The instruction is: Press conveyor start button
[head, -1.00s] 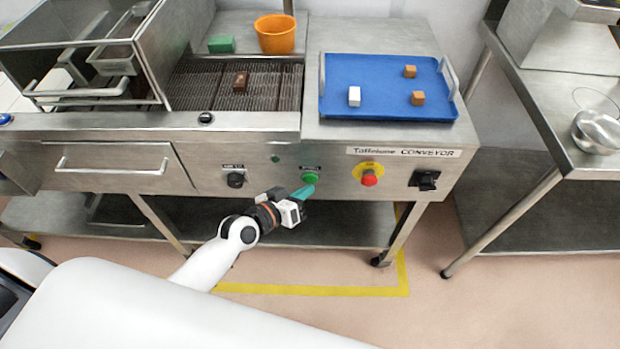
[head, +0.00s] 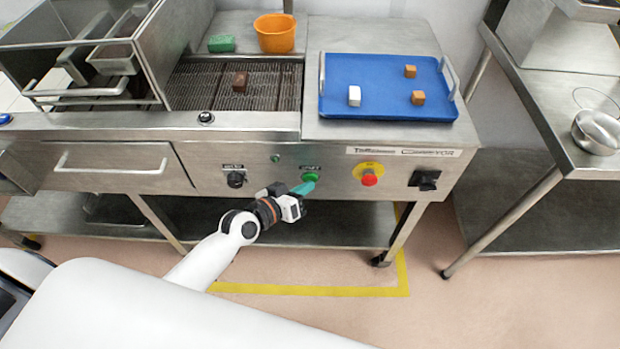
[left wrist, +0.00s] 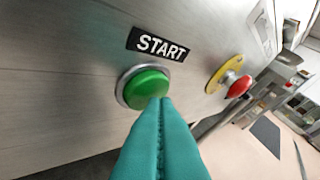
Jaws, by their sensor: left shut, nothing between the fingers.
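The green start button (head: 310,177) sits on the conveyor's steel front panel. In the left wrist view the round green button (left wrist: 146,88) has a metal ring, with a START label (left wrist: 157,45) above it. My left gripper (head: 312,184) is shut and empty. Its teal fingertips (left wrist: 160,104) overlap the lower right edge of the button in the left wrist view. I cannot tell whether they touch it. My right gripper is not in view.
A red stop button (head: 369,179) on a yellow plate is to the right, also in the left wrist view (left wrist: 238,87). Black switches (head: 235,179) (head: 424,180) flank the buttons. Above are the belt with a brown block (head: 240,81) and a blue tray (head: 385,112).

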